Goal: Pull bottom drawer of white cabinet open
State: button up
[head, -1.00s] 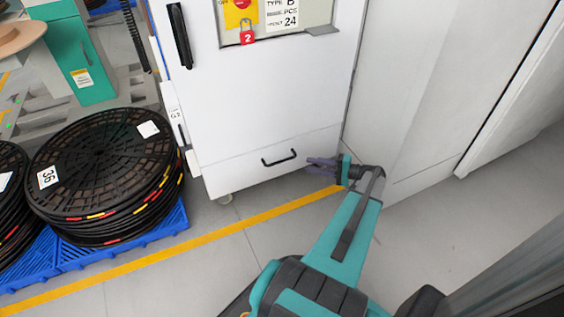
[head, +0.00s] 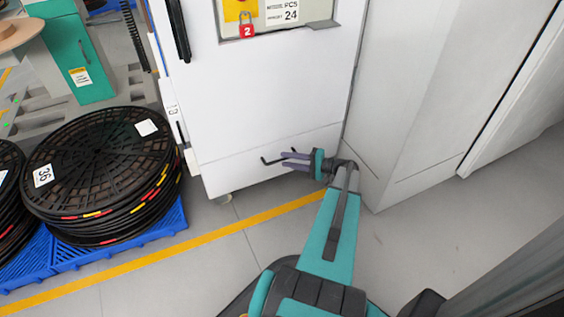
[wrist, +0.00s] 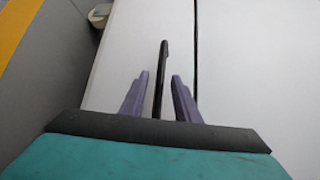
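The white cabinet (head: 255,95) stands upright in the head view, with its bottom drawer (head: 235,175) closed at the base. The drawer's black bar handle (head: 267,161) shows only at its left end; my gripper covers the rest. My gripper (head: 287,160) is in front of the drawer at the handle's right part. In the wrist view the purple fingers of my gripper (wrist: 158,95) are apart. The black handle (wrist: 161,75) runs between them, with gaps on both sides, and the drawer front (wrist: 130,60) lies behind.
Black reels (head: 100,170) are stacked on a blue pallet (head: 120,248) at the left. A pale cabinet wall (head: 420,100) stands close at the right. The grey floor with a yellow line (head: 170,255) is clear before the drawer.

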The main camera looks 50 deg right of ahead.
jog(key=shift+b+x, duration=0.3)
jog(key=shift+x, duration=1.15)
jog(key=shift+c, duration=0.4)
